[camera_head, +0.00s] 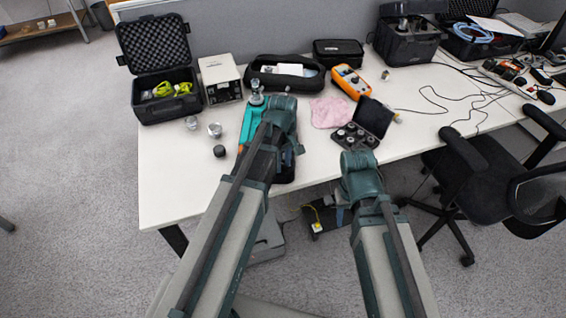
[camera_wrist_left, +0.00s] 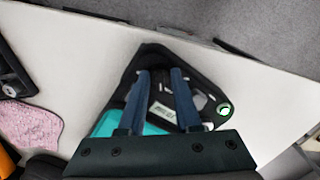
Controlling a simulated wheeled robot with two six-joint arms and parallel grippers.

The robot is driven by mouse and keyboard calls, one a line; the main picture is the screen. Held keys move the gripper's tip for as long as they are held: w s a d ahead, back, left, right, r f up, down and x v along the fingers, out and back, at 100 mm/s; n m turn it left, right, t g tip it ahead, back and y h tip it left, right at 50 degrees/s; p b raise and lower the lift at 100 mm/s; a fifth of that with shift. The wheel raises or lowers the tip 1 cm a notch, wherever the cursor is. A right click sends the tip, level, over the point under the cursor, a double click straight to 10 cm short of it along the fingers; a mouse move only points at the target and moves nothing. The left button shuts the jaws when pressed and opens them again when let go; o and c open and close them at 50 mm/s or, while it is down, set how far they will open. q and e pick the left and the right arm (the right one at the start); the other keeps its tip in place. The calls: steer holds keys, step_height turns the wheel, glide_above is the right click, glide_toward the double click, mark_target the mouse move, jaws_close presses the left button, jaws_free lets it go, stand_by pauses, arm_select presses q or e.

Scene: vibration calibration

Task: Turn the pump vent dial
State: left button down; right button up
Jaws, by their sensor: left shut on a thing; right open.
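The pump, a teal and black unit (camera_head: 249,120), lies on the table, partly hidden by my left arm. In the left wrist view its black body with a pale label (camera_wrist_left: 162,111) lies between my left fingers. My left gripper (camera_head: 290,157) points down over the pump. In the left wrist view its two blue fingers (camera_wrist_left: 161,73) are shut on a dark part at the pump's narrow end. The vent dial cannot be told apart there. My right gripper (camera_head: 343,200) is mostly hidden under its wrist, beyond the table's front edge, open and empty.
A pink cloth (camera_head: 327,112) and an open black case of small weights (camera_head: 357,134) lie right of the pump. An orange meter (camera_head: 351,82) is behind them. Small metal pieces (camera_head: 215,130) and a black knob (camera_head: 219,151) stand left. The table's front left is clear.

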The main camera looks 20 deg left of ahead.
arm_select(q)
steer(key=m, duration=0.8)
steer(key=shift+m, duration=0.3)
steer(key=m, duration=0.4)
steer(key=shift+m, duration=2.2)
steer(key=c, duration=0.6)
jaws_free()
steer(key=shift+r, duration=0.1)
